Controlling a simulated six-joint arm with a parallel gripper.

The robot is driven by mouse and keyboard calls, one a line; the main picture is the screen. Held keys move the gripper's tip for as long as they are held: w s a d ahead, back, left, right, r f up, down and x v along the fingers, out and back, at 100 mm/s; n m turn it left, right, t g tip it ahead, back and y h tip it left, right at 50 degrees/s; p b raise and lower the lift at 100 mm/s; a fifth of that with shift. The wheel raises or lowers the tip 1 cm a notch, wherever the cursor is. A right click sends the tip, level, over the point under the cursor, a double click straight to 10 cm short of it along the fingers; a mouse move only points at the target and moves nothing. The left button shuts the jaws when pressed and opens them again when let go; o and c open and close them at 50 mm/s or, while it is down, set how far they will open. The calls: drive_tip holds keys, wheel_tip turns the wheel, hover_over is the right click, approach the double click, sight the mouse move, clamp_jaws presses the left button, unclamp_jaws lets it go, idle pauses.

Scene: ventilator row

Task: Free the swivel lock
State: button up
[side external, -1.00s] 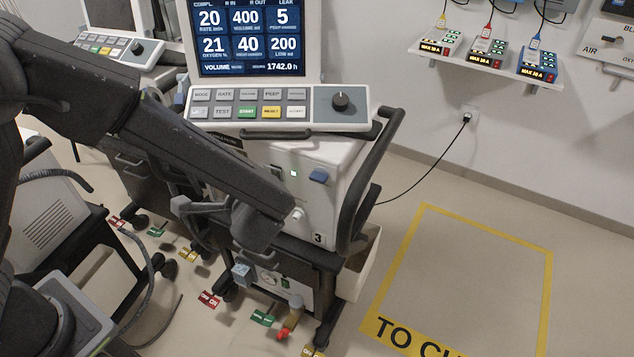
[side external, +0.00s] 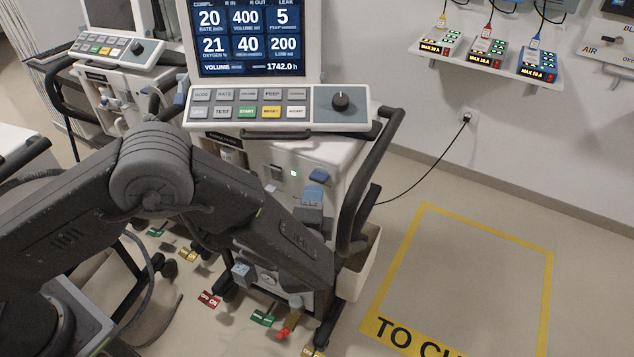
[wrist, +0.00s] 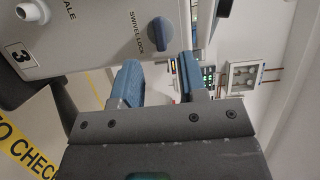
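The swivel lock is a blue knob (wrist: 160,34) on a white ventilator panel, beside the printed words SWIVEL LOCK in the wrist view. It also shows in the side view (side external: 319,175), below the control keyboard. My gripper (wrist: 158,76) has two blue-padded fingers spread apart with nothing between them. In the wrist view the knob lies beyond the gap between the fingertips, and does not appear gripped. In the side view my gripper (side external: 312,200) is just below the knob, and my arm hides part of the ventilator's front.
A white port (wrist: 32,12) sticks out of the same panel. A black handle (side external: 362,185) curves along the ventilator's right side. Red, green and yellow caster tags (side external: 263,318) are near the floor. Open floor with a yellow-taped rectangle (side external: 487,236) lies to the right.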

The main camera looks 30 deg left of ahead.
sight(318, 181)
drive_tip(key=x, duration=0.6)
drive_tip(key=shift+s, duration=0.1)
drive_tip(key=shift+c, duration=0.2)
clamp_jaws()
